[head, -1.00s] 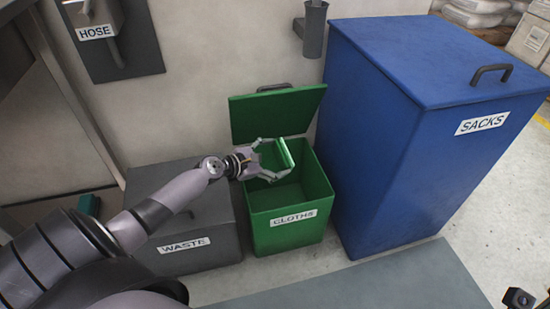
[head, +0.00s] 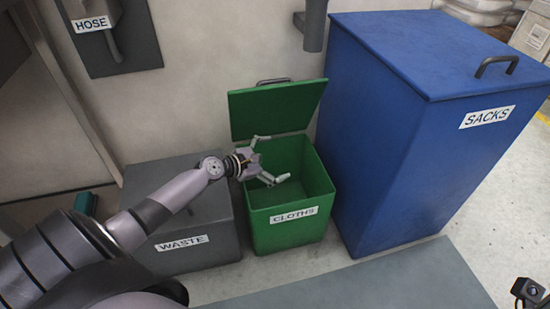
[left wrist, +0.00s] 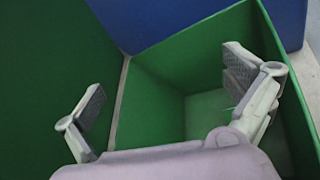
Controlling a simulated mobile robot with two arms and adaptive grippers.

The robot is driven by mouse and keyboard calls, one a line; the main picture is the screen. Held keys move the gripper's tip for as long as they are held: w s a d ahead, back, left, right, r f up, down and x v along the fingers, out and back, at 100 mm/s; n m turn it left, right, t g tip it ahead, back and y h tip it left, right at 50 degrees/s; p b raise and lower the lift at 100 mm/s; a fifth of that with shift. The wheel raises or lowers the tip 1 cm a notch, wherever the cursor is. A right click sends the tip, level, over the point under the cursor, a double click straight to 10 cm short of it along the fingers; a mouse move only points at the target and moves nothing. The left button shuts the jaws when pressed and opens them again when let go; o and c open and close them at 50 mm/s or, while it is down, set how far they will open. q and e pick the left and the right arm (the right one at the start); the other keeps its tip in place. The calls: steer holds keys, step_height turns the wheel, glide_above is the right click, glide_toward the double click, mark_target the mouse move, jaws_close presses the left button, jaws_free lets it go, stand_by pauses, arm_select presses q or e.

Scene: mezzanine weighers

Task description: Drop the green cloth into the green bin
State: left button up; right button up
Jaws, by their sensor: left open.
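The green bin (head: 286,232), labelled CLOTHS, stands on the floor with its lid (head: 277,110) raised against the wall. My left gripper (head: 272,158) is open over the bin's mouth, its fingers spread and nothing between them. In the left wrist view the open fingers (left wrist: 163,78) show against the bin's green walls (left wrist: 185,70). The green cloth does not show in the head view. A small bright green sliver beside the right-hand finger in the left wrist view may be part of it, but I cannot tell. My right gripper is not in view.
A grey WASTE bin (head: 150,165) stands directly left of the green bin, under my left arm. A tall blue SACKS bin (head: 400,150) stands close on the right. A HOSE panel (head: 140,55) and a grey holder (head: 312,28) are on the wall behind.

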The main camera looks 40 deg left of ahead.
arm_select(q)
steer(key=v, duration=1.2)
stand_by(0.5)
